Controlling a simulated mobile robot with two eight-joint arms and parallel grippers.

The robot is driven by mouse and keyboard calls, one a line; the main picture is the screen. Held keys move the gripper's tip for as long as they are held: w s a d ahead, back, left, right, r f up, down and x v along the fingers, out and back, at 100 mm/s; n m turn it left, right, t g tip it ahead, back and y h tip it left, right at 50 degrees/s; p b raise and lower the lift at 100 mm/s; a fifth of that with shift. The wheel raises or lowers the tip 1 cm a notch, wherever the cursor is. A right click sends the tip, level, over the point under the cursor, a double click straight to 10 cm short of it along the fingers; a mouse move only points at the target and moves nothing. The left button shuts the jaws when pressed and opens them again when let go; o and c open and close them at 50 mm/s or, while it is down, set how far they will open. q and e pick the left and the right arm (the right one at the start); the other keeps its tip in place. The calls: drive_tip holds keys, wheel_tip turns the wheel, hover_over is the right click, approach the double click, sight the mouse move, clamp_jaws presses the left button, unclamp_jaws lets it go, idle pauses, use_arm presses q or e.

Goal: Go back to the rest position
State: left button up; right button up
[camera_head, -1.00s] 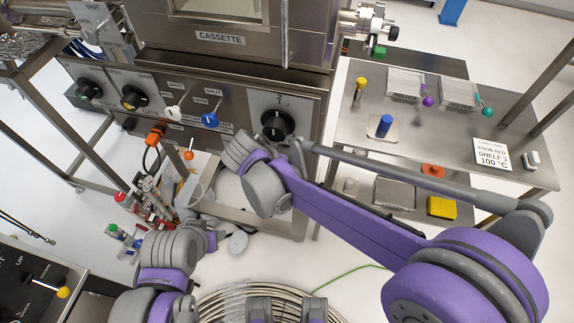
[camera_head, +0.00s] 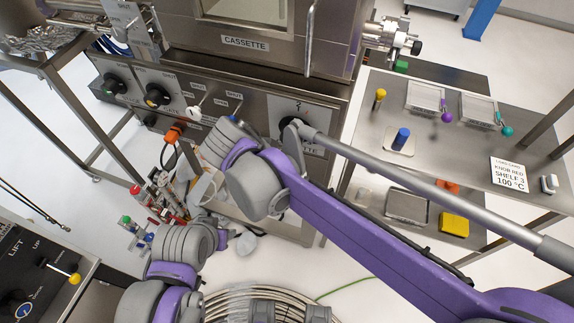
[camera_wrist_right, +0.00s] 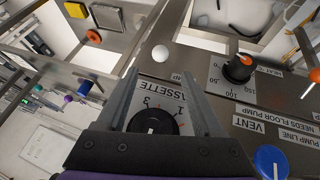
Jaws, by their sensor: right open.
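In the right wrist view my right gripper (camera_wrist_right: 160,98) is open, its two grey fingers spread wide. The black CASSETTE knob (camera_wrist_right: 152,122) shows between the fingers, near their base; nothing is seen clamped, and I cannot tell the depth gap. The CASSETTE knob (camera_head: 287,121) is partly covered by the arm there. Links of my left arm (camera_head: 175,260) are folded at the lower left; its gripper does not show.
The steel panel (camera_head: 262,97) carries several knobs. A side table (camera_head: 445,150) at right holds a blue peg (camera_head: 402,138), a yellow block (camera_head: 454,225) and trays, with my right arm crossing before it. A coiled hose (camera_head: 235,300) lies on the floor below.

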idle(0.3)
drive_tip(key=s+d+f+n+y+p, duration=0.1)
drive_tip(key=s+d+f+y+p, duration=0.1)
drive_tip(key=s+d, duration=0.4)
drive_tip(key=s+d+f+n+y+p, duration=0.1)
drive_tip(key=s+d, duration=0.6)
drive_tip(key=d, duration=0.8)
drive_tip(key=shift+d+f+n+t+y+p, duration=0.25)
drive_tip(key=shift+f+n+y+p, duration=0.2)
drive_tip(key=shift+y, duration=0.35)
